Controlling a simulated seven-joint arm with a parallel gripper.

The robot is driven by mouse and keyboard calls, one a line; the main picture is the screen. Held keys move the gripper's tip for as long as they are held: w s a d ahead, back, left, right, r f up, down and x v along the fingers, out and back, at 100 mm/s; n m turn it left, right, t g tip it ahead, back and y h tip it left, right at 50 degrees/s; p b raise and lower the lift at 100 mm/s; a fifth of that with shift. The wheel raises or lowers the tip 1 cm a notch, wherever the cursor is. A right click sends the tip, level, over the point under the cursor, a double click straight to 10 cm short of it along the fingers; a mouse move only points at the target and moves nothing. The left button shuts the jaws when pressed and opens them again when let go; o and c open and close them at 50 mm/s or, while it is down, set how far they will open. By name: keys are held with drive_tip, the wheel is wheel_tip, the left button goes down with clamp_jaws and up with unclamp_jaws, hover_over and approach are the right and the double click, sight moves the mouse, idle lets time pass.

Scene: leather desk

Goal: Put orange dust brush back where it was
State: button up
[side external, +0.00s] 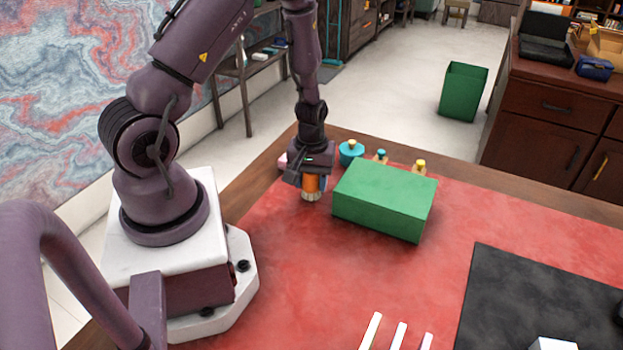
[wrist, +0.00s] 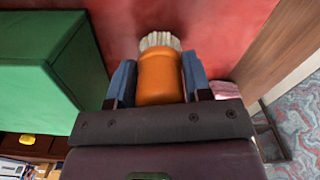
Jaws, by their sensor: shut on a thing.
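The orange dust brush (side external: 312,184) has an orange body and pale bristles that point down in the side external view. It also shows in the wrist view (wrist: 160,78), between the two blue-grey fingers. My gripper (wrist: 153,80) is shut on its orange body. In the side external view my gripper (side external: 312,180) is just left of the green box, over the red leather desk top (side external: 290,270). The bristles are close to the desk; I cannot tell whether they touch it.
A green box (side external: 385,200) stands right beside my gripper. Behind it are a teal round item (side external: 351,152) and two small yellow-and-teal items (side external: 419,166). A pink item (side external: 283,160) lies behind my gripper. A black mat (side external: 530,300) and white strips (side external: 398,336) are at the front right.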

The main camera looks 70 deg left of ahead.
drive_tip(key=shift+f, duration=0.1)
drive_tip(key=o, duration=0.9)
wheel_tip(320, 180, up, 12)
drive_tip(key=shift+w+r, duration=0.1)
drive_tip(key=shift+r, duration=0.1)
drive_tip(key=s+d+r+m+t, duration=0.2)
drive_tip(key=s+d+r+m, duration=0.2)
drive_tip(key=r, duration=0.6)
drive_tip(key=s+d+r+m+t, duration=0.3)
drive_tip(key=s+d+r+m, duration=0.1)
drive_tip(key=d+r+m, duration=0.4)
drive_tip(key=d+r, duration=0.2)
drive_tip(key=d, duration=0.1)
drive_tip(key=shift+d+r+t, duration=0.2)
drive_tip(key=shift+r+t, duration=0.1)
